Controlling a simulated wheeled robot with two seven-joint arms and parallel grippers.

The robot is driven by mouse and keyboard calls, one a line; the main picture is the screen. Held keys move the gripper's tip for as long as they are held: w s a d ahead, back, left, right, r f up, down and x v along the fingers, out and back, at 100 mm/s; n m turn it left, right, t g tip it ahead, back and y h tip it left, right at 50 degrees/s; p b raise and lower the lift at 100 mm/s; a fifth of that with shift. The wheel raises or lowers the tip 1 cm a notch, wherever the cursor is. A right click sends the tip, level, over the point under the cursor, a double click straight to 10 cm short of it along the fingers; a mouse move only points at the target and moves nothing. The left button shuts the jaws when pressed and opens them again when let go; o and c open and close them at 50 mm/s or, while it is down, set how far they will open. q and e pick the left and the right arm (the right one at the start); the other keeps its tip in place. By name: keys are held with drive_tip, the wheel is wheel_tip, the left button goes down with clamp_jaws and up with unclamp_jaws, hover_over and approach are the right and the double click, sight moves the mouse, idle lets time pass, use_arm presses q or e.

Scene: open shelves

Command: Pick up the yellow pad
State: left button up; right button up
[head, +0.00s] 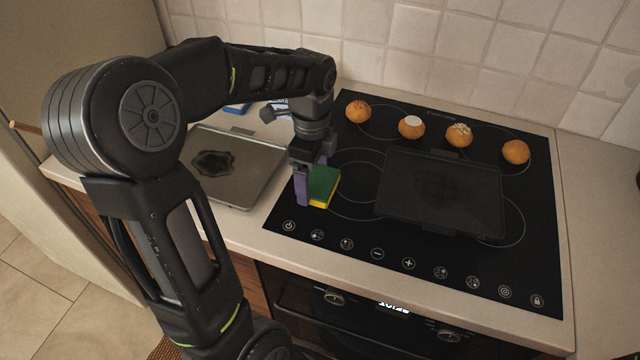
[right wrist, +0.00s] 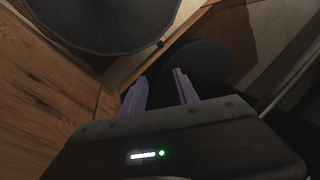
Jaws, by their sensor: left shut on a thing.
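The yellow pad (head: 332,194) is a small sponge with a green top, at the left edge of the black cooktop in the head view. My left gripper (head: 312,190) points down with its purple fingers around the pad and is shut on it. One finger covers the pad's left side. I cannot tell whether the pad touches the cooktop. My right gripper (right wrist: 163,90) shows in the right wrist view, its purple fingers apart with nothing between them.
A dark tray (head: 440,190) lies on the cooktop (head: 400,265). Several round orange-brown items (head: 459,135) stand along its back. A grey tray with a dark stain (head: 245,170) lies on the counter at left. A tiled wall (head: 480,40) is behind.

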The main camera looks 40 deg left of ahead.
sight(313, 179)
use_arm(q)
drive_tip(key=shift+c, duration=1.2)
drive_tip(key=shift+r, duration=0.1)
wheel_tip(313, 179, up, 10)
drive_tip(key=o, duration=0.7)
drive_tip(key=c, duration=0.6)
drive_tip(key=shift+d, duration=0.1)
